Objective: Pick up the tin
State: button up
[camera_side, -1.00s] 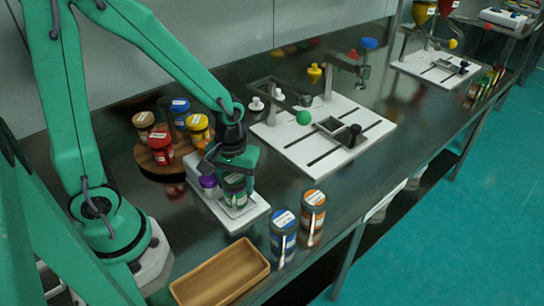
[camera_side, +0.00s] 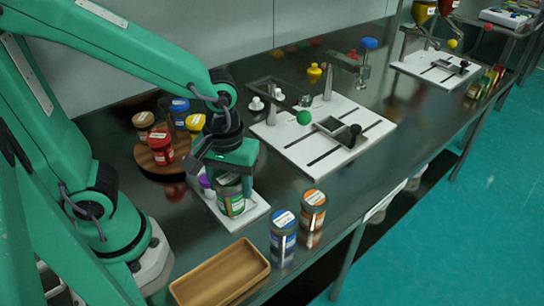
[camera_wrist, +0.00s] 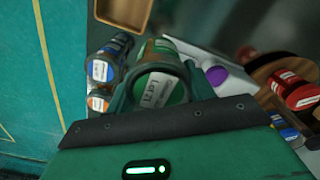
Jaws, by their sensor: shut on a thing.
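The tin (camera_side: 231,200), with a green label, is held in my gripper (camera_side: 228,173) over the white plate of a small stand. My gripper is shut around its upper part, and the tin looks slightly tilted. I cannot tell whether its base touches the plate. In the wrist view the tin (camera_wrist: 160,90) sits between the jaws, its green lid and white label facing the camera.
A blue-labelled tin (camera_side: 283,238) and an orange-labelled tin (camera_side: 312,210) stand to the right. A wooden tray (camera_side: 222,272) lies in front. A round wooden rack with several tins (camera_side: 161,147) stands behind left.

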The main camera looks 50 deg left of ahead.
aim_at(228, 190)
jog(key=shift+s+d+r, duration=0.55)
jog(key=shift+d+r, duration=0.05)
jog(key=shift+d, duration=0.15)
jog(key=shift+s+d+r, duration=0.5)
jog(key=shift+d+r, duration=0.05)
jog(key=shift+d, duration=0.15)
jog(key=shift+d+f, duration=0.1)
jog(key=s+d+f+m, duration=0.3)
jog(key=s+d+m, duration=0.1)
jog(key=m, duration=1.4)
jog(key=shift+d+f, duration=0.15)
jog(key=shift+d, duration=0.65)
jog(key=shift+s, duration=0.1)
jog(key=shift+f, duration=2.25)
jog(key=shift+f, duration=0.1)
